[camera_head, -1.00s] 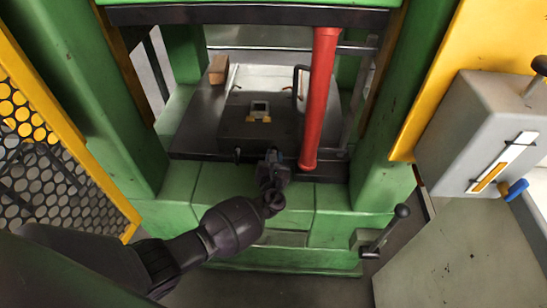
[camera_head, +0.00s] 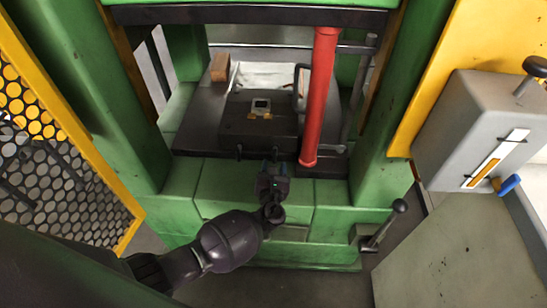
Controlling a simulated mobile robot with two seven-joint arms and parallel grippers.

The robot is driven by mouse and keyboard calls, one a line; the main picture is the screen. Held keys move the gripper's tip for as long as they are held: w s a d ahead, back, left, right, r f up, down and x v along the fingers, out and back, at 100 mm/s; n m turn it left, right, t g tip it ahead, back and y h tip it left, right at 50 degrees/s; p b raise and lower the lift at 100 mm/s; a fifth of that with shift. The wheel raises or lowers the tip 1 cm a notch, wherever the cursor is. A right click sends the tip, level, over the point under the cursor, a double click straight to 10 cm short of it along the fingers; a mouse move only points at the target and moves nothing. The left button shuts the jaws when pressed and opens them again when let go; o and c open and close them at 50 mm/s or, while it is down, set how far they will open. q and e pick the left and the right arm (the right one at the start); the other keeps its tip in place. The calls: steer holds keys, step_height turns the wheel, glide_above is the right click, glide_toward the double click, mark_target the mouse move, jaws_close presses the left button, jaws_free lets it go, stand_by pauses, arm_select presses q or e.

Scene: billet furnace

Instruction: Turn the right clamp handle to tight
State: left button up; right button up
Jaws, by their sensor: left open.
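Two small dark pieces, which look like the clamp handles, stick out at the front edge of the black block on the press bed. The left clamp handle (camera_head: 239,152) points down toward the front. The right clamp handle (camera_head: 273,154) is small, and its exact angle is hard to tell. My left gripper (camera_head: 274,168) is open, just in front of and below the right clamp handle. It seems empty and apart from the handle, though contact is hard to judge. My right gripper is not in view.
A red column (camera_head: 320,100) stands close to the right of the block. A brown block (camera_head: 220,67) lies at the back left of the bed. A lever (camera_head: 385,226) stands at the lower right, and a grey control box (camera_head: 470,125) beyond it. Yellow mesh (camera_head: 60,150) borders the left.

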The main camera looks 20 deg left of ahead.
arm_select(q)
steer(key=v, duration=0.4)
steer(key=shift+s, duration=0.1)
steer(key=shift+s+d+p, duration=0.2)
steer(key=shift+s+p, duration=0.1)
steer(key=shift+s, duration=0.3)
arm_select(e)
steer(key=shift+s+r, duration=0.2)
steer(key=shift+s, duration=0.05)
